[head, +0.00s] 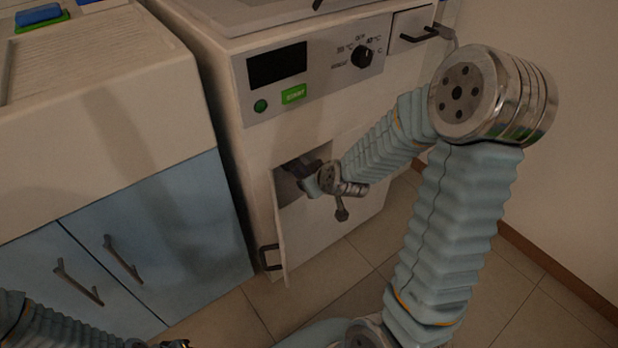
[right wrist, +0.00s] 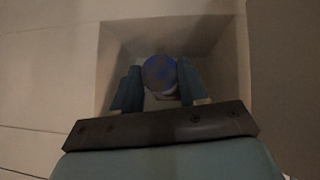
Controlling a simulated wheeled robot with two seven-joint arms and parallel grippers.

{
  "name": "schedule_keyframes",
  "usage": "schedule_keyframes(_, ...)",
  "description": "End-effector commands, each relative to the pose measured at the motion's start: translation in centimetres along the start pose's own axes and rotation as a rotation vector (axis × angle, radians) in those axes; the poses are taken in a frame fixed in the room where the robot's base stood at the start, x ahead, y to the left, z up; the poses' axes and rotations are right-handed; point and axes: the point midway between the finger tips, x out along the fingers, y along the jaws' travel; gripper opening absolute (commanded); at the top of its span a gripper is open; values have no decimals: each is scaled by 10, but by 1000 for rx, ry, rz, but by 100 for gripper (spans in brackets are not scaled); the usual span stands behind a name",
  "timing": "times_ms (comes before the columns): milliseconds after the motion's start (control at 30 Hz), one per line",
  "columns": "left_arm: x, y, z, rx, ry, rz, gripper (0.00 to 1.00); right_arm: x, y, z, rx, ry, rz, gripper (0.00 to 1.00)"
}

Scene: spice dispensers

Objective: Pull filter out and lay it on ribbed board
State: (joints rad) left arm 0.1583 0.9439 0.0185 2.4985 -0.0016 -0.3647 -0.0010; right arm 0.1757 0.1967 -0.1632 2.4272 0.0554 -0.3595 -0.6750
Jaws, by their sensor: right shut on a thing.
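The filter (right wrist: 160,72) shows in the right wrist view as a round, bluish-purple end inside a square recess (right wrist: 215,60) in the machine's front. My right gripper (right wrist: 158,85) reaches into this recess, its two blue-grey fingers shut on the filter's sides. In the head view my right gripper (head: 302,172) is at the low opening of the white machine (head: 300,125), and the filter is hidden there. The ribbed board (head: 100,60) is the pale ribbed surface on the counter at the upper left. My left gripper (head: 178,344) is barely visible at the bottom edge.
A small door (head: 280,240) hangs open at the recess's left side. A blue thing (head: 38,15) on a green one lies at the board's far end. Blue cabinet doors (head: 170,240) with protruding handles stand below the counter. Tiled floor (head: 385,240) lies right of the machine.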

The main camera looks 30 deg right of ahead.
Motion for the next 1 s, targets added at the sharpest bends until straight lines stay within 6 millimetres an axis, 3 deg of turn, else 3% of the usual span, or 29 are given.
schedule_keyframes(1000, 8, -3, 0, 0, 0, 0, 30, -21, 0, 21, 1, 0, 1, 2)
